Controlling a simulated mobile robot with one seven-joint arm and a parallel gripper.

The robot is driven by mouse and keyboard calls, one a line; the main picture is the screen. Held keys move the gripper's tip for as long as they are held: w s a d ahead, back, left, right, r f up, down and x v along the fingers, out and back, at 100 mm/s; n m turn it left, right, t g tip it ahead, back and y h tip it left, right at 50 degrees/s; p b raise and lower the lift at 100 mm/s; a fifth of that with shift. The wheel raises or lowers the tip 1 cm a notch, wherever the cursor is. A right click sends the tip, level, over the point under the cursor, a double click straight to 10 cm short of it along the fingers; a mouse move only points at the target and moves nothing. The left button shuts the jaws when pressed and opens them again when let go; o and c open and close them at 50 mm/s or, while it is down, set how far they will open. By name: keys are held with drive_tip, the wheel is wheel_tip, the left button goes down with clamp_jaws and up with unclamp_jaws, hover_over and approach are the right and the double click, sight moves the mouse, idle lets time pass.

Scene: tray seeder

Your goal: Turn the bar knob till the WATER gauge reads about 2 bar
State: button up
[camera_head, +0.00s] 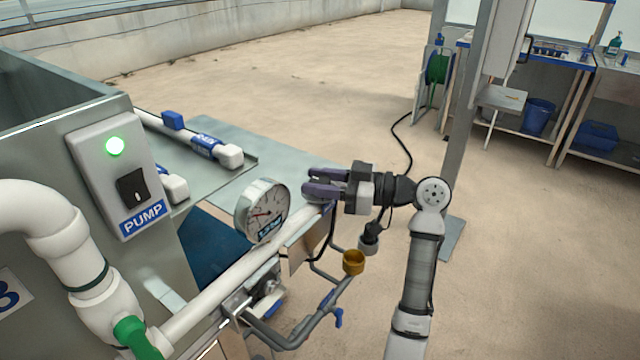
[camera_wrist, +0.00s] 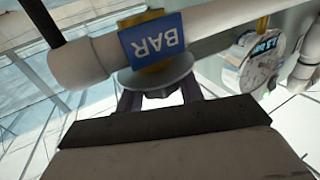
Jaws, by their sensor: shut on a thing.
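The round gauge (camera_head: 262,208) with a white dial and metal rim stands on the white pipe (camera_head: 228,285). It carries a small blue label, but its needle reading is too small to tell. The gauge (camera_wrist: 252,62) also shows at the right of the wrist view. There, a blue BAR sign (camera_wrist: 152,40) sits upside down on the pipe. The grey bar knob (camera_wrist: 160,76) is just below it, between the purple fingers of my gripper (camera_wrist: 160,94). My gripper (camera_head: 322,189) is shut on the knob, right of the gauge in the head view, where the fingers hide the knob.
A pump box (camera_head: 115,175) with a lit green lamp and black switch stands at the left. A green valve handle (camera_head: 137,338) is at the lower left. A brass fitting (camera_head: 353,262) sits below my gripper. A post (camera_head: 460,150) stands behind my arm. Sandy floor lies open beyond.

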drive_tip(key=m+t+b, duration=0.1)
drive_tip(key=m+t+h+b, duration=0.1)
drive_tip(key=t, duration=0.1)
drive_tip(key=shift+f+t, duration=0.2)
drive_tip(key=shift+t, duration=0.1)
drive_tip(key=m+t+h+b, duration=0.1)
drive_tip(key=m+t+h, duration=0.1)
drive_tip(key=m+t, duration=0.1)
drive_tip(key=shift+r, duration=0.1)
drive_tip(key=shift+r+m+t+h, duration=0.1)
drive_tip(key=shift+m+t+h, duration=2)
drive_tip(key=shift+t+h, duration=0.45)
drive_tip(key=shift+h, duration=0.25)
drive_tip(key=o, duration=1)
drive_tip(key=shift+s+d, duration=0.1)
